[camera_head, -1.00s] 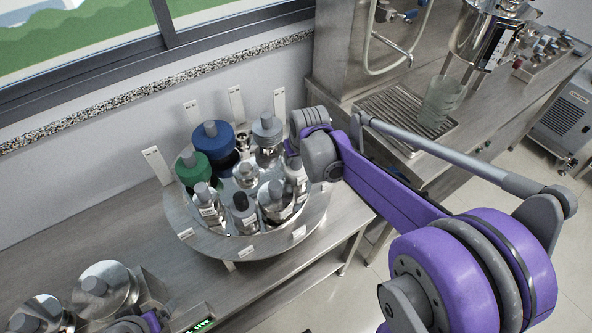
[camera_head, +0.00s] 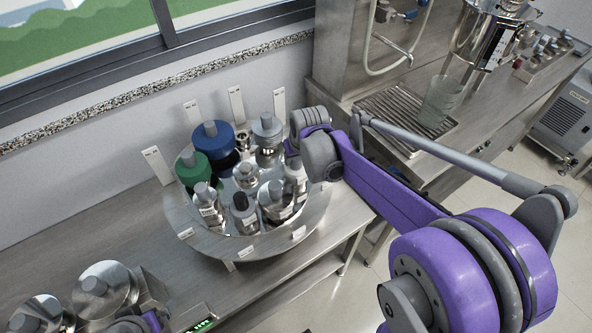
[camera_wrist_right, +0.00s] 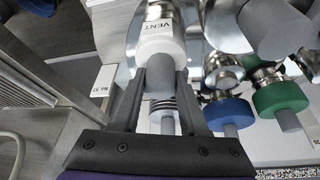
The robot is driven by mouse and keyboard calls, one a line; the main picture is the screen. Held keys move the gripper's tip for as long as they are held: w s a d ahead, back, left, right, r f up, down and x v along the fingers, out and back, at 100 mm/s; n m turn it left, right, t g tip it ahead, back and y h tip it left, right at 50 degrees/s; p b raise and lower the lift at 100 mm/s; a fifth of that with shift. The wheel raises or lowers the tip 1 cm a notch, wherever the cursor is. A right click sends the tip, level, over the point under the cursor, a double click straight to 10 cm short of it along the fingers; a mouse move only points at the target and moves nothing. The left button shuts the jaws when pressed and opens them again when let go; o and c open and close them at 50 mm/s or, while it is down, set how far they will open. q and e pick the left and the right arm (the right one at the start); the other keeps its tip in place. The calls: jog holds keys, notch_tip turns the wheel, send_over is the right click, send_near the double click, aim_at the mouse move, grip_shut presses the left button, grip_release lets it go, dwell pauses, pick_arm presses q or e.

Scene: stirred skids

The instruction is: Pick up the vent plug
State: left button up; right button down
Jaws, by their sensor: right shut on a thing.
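The vent plug (camera_wrist_right: 160,48) is white with a "VENT" label and a grey grip below it in the right wrist view. My right gripper (camera_wrist_right: 160,85) is shut on the grey grip, with one dark finger on each side. In the head view the plug (camera_head: 296,172) is at the right side of a round metal carousel (camera_head: 262,244), partly covered by my right wrist. I cannot tell whether it is clear of its seat. My left gripper is not in view; only a bit of my left arm shows at the bottom left.
Green (camera_head: 191,172) and blue (camera_head: 213,140) capped pieces and several grey-topped metal fittings crowd the carousel close to the plug. White label tabs stand around its rim. A glass beaker (camera_head: 440,98) stands on a drain grate at the right. Metal vessels (camera_head: 103,288) are at the lower left.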

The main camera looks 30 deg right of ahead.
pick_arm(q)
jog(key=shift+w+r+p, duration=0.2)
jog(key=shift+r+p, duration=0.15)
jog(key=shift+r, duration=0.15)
pick_arm(e)
notch_tip(320, 180, up, 10)
jog(key=shift+r, duration=0.1)
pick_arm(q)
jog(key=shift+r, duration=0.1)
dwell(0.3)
